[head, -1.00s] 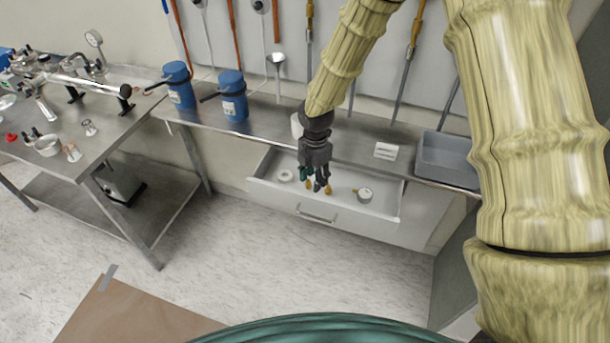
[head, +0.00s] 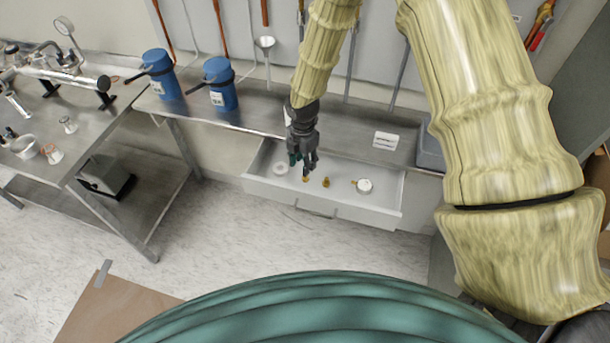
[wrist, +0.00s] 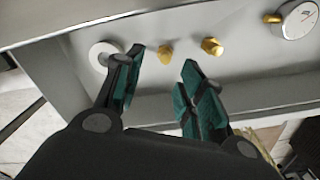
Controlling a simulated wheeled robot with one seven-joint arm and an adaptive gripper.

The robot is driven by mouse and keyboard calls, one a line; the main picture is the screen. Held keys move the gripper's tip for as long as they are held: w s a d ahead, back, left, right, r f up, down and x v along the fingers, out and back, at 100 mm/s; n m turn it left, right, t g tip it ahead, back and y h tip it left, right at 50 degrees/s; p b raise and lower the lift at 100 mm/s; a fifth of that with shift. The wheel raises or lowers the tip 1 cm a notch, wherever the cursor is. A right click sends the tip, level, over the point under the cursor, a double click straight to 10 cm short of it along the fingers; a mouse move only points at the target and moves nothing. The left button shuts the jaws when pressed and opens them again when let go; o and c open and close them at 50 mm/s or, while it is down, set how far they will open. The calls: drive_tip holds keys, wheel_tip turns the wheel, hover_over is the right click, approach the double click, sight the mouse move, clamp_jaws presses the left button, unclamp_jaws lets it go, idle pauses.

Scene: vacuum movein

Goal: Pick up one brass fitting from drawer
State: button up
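The open drawer (head: 375,212) holds two brass fittings. One brass fitting (head: 326,182) stands clear in the middle of the drawer; it also shows in the wrist view (wrist: 212,46). The other brass fitting (head: 306,179) is just below my gripper (head: 302,168) in the head view. In the wrist view this second fitting (wrist: 166,53) appears between and beyond the two fingertips of my gripper (wrist: 162,72). The green-padded fingers are spread apart with nothing between them. The gripper points down over the drawer.
A white ring or tape roll (head: 281,168) lies left in the drawer, and a round gauge (head: 364,186) lies right. The steel bench (head: 262,118) overhangs behind, with blue canisters (head: 220,84) and a white block (head: 385,140) on it.

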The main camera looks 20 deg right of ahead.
drive_tip(key=shift+s+f+p, duration=0.1)
drive_tip(key=shift+s+p, duration=0.2)
drive_tip(key=shift+w+d+f+p, duration=0.1)
drive_tip(key=shift+d+f+p, duration=0.1)
drive_tip(key=shift+f+p, duration=0.35)
drive_tip(key=shift+w+d+f+p, duration=0.1)
drive_tip(key=shift+d+f+p, duration=0.1)
drive_tip(key=shift+f, duration=0.5)
drive_tip(key=shift+f+p, duration=0.35)
drive_tip(key=shift+f, duration=0.85)
clamp_jaws()
